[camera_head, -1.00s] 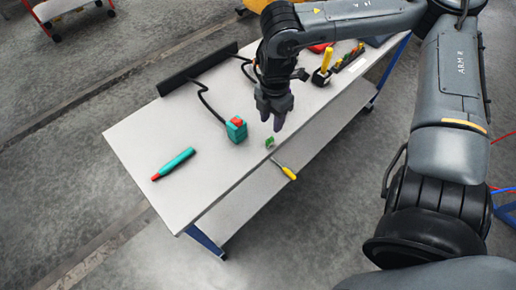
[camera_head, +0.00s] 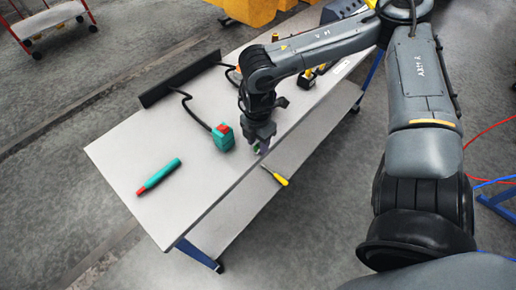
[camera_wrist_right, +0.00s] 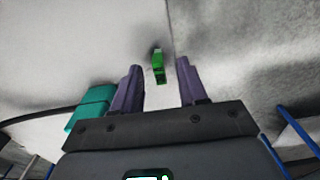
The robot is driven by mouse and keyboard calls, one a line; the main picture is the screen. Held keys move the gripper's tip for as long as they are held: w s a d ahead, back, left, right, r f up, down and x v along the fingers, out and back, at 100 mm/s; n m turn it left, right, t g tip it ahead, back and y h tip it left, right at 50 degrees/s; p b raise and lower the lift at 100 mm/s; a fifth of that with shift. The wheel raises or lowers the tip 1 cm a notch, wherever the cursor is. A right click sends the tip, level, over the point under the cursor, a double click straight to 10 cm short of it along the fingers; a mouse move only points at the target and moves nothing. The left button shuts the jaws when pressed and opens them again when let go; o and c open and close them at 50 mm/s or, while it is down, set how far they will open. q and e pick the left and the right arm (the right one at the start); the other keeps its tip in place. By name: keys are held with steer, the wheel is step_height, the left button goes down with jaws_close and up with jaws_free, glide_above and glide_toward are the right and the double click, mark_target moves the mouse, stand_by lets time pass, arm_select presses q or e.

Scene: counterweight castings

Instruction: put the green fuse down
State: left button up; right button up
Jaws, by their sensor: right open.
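The small green fuse (camera_head: 257,148) is on the white workbench top, close to its front edge. My right gripper (camera_head: 261,146) is pointing down over it, with the fingers open, and hides part of the fuse in the head view. In the right wrist view the green fuse (camera_wrist_right: 158,66) shows in the gap between the two open purple-grey fingers (camera_wrist_right: 158,82), with space on both sides. I cannot tell how far down the fingers reach beside it. My left gripper is not in view.
A teal box with a red top (camera_head: 223,138), wired to a black bar (camera_head: 181,81), stands left of my gripper. A teal and red cylinder (camera_head: 159,175) lies further left. Bench space (camera_head: 185,213) between is clear.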

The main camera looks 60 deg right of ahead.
steer(key=shift+f, duration=0.8)
jaws_close()
steer(key=shift+r, duration=0.2)
